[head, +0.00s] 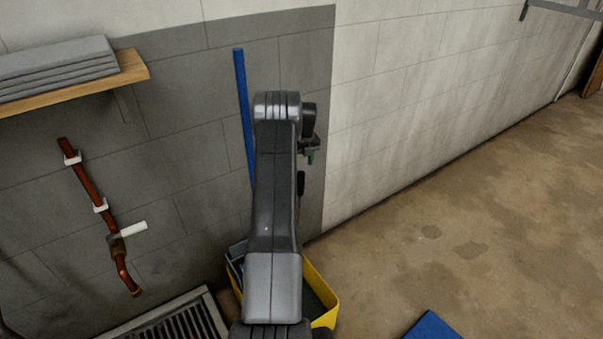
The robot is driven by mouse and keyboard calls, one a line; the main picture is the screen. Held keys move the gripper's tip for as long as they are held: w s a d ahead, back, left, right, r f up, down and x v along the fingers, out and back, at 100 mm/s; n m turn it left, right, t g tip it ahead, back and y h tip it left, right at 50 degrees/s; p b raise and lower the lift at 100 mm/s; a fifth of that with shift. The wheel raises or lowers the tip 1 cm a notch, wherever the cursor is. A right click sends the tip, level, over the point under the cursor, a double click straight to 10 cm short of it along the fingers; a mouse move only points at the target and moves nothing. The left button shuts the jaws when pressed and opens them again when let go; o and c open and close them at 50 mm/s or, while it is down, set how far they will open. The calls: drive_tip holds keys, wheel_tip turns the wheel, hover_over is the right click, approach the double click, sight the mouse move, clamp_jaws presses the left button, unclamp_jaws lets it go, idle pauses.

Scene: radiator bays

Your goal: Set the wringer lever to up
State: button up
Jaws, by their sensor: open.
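A yellow mop bucket (329,300) stands on the floor against the wall, mostly behind my arm. A grey part (236,262), perhaps of the wringer, shows at its left rim. I cannot make out the wringer lever; my arm covers the middle of the bucket. A blue pole (243,110) rises behind my arm, and its lower end is hidden. My gripper (310,150) shows only in part beside the upper right of my arm, as small dark pieces with a green spot. It is open, with nothing seen in it, and appears above the bucket.
A wooden shelf (128,77) with folded grey cloths (55,68) juts out at upper left. A copper pipe with a white-handled valve (132,229) runs down the wall. A floor grate (185,318) lies below. A blue object (432,327) is at the bottom edge. Floor at right is clear.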

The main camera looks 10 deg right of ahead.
drive_tip(key=shift+s+r, duration=0.2)
drive_tip(key=shift+r, duration=1.65)
drive_tip(key=f, duration=0.4)
drive_tip(key=w+f, duration=0.1)
drive_tip(key=f, duration=0.8)
drive_tip(key=shift+w+a+f, duration=0.2)
drive_tip(key=shift+f, duration=0.15)
